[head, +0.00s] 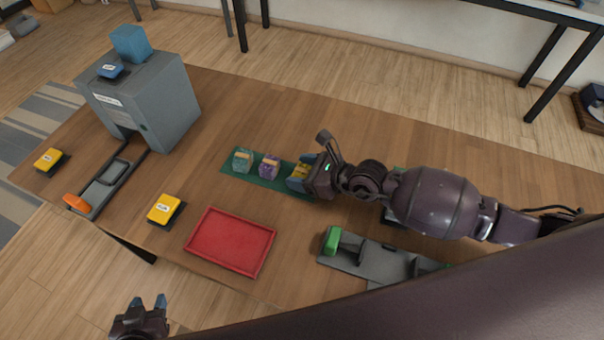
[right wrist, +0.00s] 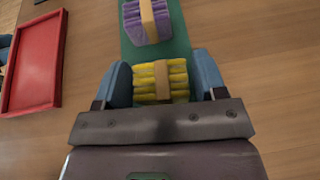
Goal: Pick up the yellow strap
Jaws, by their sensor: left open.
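The yellow strap (right wrist: 145,83) is a folded bundle with a tan band around its middle, at the near end of the green mat (right wrist: 176,50) in the right wrist view. In the head view the strap (head: 299,171) is partly hidden by my right gripper (head: 296,181). The right gripper's blue fingers stand on both sides of the strap, very close to it; they look open around it. My left gripper (head: 149,302) is open and empty at the bottom left of the head view, away from the strap.
A purple strap (head: 269,166) and a teal strap (head: 243,160) lie on the same mat. A red tray (head: 231,241) is in front. A grey machine (head: 150,104) stands at left, with yellow buttons (head: 165,209) nearby. A grey fixture with a green block (head: 332,240) is at right.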

